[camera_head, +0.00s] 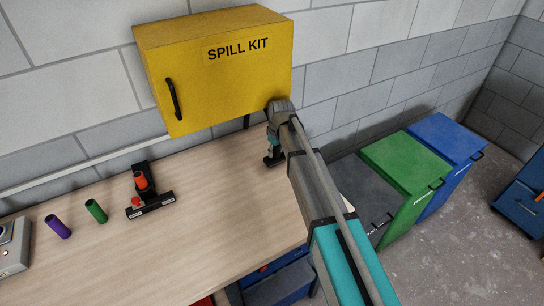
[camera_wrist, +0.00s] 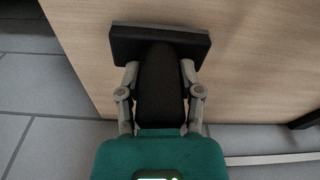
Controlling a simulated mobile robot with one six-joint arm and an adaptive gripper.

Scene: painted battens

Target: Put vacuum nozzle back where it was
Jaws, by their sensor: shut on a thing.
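The vacuum nozzle (camera_wrist: 160,92) is black, with a tapering neck and a wide flat head. My gripper (camera_wrist: 160,74) is shut on its neck, one grey finger on each side, and the head lies beyond the fingertips. In the head view, my gripper (camera_head: 273,140) is at the back right of the wooden bench, below the yellow spill kit cabinet. The dark nozzle (camera_head: 274,159) shows small under it, partly hidden by my arm. I cannot tell whether it touches the bench top.
On the bench (camera_head: 215,215) are a black T-shaped fixture (camera_head: 152,207) with orange and red parts, a green cylinder (camera_head: 96,211) and a purple cylinder (camera_head: 58,227). The spill kit cabinet (camera_head: 220,75) hangs close above my gripper. Bins (camera_head: 405,160) stand at right. The bench's middle is clear.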

